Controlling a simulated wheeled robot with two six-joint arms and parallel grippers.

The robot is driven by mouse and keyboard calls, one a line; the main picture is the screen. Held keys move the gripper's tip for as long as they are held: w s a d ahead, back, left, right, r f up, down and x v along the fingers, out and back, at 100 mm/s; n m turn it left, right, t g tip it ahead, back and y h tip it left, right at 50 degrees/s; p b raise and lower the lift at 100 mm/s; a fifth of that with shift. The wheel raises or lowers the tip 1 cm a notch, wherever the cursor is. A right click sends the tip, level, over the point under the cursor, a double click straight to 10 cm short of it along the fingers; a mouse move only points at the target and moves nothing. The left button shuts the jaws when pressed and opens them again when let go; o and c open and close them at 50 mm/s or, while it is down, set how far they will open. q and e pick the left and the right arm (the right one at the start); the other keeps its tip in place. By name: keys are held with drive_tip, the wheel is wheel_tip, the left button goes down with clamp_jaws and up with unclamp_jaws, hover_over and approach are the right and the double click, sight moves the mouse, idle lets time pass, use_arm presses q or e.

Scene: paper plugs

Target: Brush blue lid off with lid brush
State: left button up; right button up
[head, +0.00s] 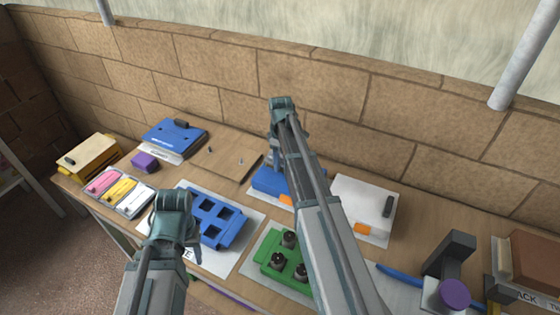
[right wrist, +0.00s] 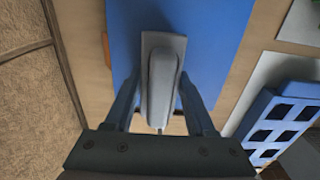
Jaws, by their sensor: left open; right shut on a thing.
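A blue slab (head: 268,181) with an orange tab, apparently the blue lid, lies at mid-table, partly hidden by my right arm. In the right wrist view a blue surface (right wrist: 215,40) fills the upper middle. My right gripper (head: 273,163) points down over the slab. In the wrist view its fingers (right wrist: 160,95) are shut on a grey handle-like piece (right wrist: 160,75) over the blue surface. I cannot tell whether this piece is the brush or a handle fixed to the lid. My left gripper (head: 188,232) is open beside the blue frame with square holes (head: 217,218); its fingertips are mostly hidden.
A white box (head: 352,198) with a dark handle stands right of my right arm. A green block (head: 268,262) with dark knobs lies in front. A black stand (head: 452,255) with a purple knob (head: 455,293) is at right. A blue-topped box (head: 170,138) stands at back left. A wall closes the back.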

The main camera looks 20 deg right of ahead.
sight(272, 179)
drive_tip(key=shift+s+a, duration=1)
drive_tip(key=shift+a, duration=0.15)
drive_tip(key=shift+s+a, duration=0.95)
drive_tip(key=shift+a, duration=0.15)
drive_tip(key=shift+s+a, duration=0.1)
